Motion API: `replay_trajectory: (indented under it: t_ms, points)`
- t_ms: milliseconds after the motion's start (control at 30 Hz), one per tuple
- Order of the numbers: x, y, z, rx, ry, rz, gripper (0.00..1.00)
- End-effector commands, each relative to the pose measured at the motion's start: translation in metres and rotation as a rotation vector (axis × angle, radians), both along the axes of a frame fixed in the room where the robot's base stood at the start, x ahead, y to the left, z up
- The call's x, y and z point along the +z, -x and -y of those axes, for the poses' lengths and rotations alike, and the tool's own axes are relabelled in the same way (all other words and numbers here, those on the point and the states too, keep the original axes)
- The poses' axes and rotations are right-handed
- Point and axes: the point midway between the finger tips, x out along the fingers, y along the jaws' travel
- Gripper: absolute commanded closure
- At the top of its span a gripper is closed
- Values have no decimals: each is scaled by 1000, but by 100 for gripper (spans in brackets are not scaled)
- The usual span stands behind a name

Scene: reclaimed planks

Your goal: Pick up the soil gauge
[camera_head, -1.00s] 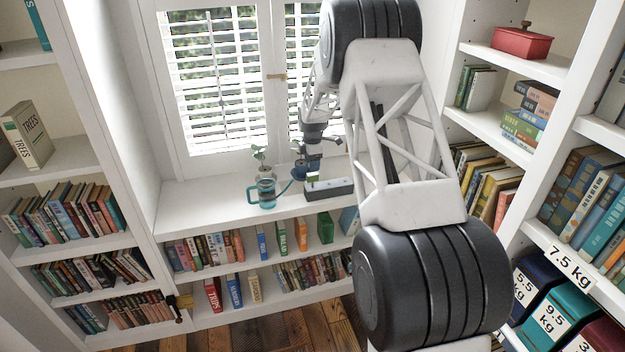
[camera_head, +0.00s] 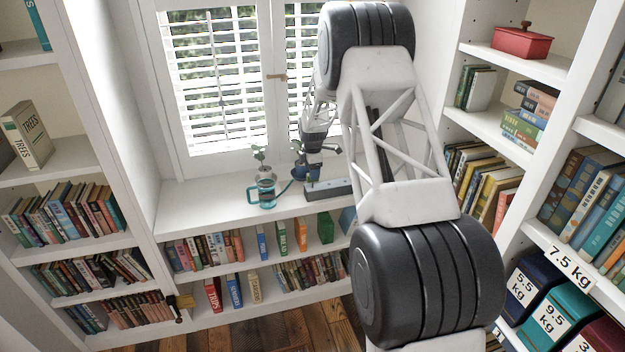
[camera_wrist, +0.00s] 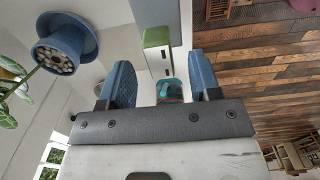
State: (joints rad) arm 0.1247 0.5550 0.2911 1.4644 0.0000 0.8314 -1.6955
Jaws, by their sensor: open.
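The likely soil gauge is a green-and-white block (camera_wrist: 157,40) in the wrist view, ahead of the gap between my fingers. In the head view I cannot make it out now; my gripper is in front of that spot. My gripper (camera_wrist: 158,72) is open, its two blue fingers apart with nothing clasped between them. In the head view my gripper (camera_head: 314,160) points down above the white sill, over the near end of a grey oblong block (camera_head: 335,188).
A teal mug (camera_head: 266,193) stands left on the sill (camera_head: 205,205). A blue pot with a saucer (camera_wrist: 65,45) and plant is close on the window side; it shows in the head view (camera_head: 299,172). A small plant (camera_head: 260,157) stands behind the mug. The sill's left is clear.

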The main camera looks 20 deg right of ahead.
Motion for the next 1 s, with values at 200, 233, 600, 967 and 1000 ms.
replay_trajectory:
  t_ms: [200, 233, 600, 967, 1000]
  points:
    - [-26, 0, 1, 0, 0, -1, 43]
    - [-29, 0, 1, 0, 0, -1, 43]
    - [-41, 0, 1, 0, 0, 1, 43]
    - [-40, 0, 1, 0, 0, 0, 43]
    - [-40, 0, 1, 0, 0, 0, 47]
